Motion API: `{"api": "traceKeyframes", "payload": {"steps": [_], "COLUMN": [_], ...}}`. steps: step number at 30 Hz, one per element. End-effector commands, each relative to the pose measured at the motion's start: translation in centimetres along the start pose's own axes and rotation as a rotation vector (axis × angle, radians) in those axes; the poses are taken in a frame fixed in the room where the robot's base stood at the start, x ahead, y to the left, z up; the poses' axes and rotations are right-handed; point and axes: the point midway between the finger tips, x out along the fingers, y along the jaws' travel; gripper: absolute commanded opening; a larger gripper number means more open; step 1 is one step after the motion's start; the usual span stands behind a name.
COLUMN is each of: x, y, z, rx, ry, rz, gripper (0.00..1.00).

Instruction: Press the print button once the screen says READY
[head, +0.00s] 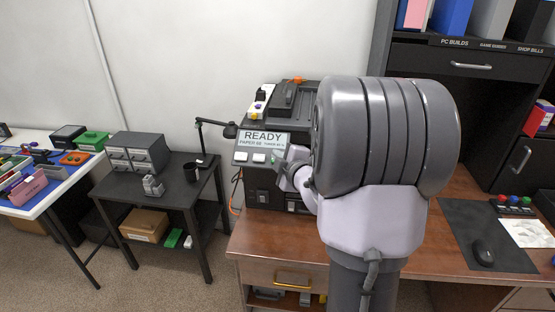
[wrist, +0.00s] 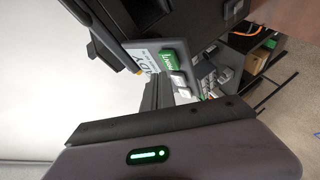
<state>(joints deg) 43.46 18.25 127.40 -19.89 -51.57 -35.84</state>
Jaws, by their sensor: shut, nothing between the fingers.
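The printer (head: 297,112) stands on the wooden desk, and its screen (head: 264,137) says READY, with smaller paper and toner lines below. Two pale buttons (head: 250,157) sit under the screen. A small green patch shows on the panel to their right, partly hidden by my gripper (head: 287,171). My gripper is shut and empty, close to the printer's front panel; whether it touches cannot be told. In the wrist view the screen (wrist: 142,62) appears turned sideways, beside a green lit button (wrist: 168,60) and a pale button (wrist: 179,82).
My arm covers the printer's right side and part of the desk (head: 460,190). A mouse (head: 483,252) on a dark mat lies at right. A black side table (head: 185,190) with a drawer unit (head: 138,152) and a mug (head: 190,172) stands left. A desk lamp (head: 222,130) stands beside the printer.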

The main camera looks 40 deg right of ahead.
Motion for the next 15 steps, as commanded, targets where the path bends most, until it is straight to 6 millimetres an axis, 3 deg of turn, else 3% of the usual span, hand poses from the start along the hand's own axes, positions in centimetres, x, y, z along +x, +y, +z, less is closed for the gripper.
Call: {"api": "traceKeyframes", "payload": {"steps": [15], "x": [0.6], "y": [-0.41], "z": [0.43], "rx": [0.0], "ry": [0.0], "rz": [0.001], "gripper": [0.0]}}
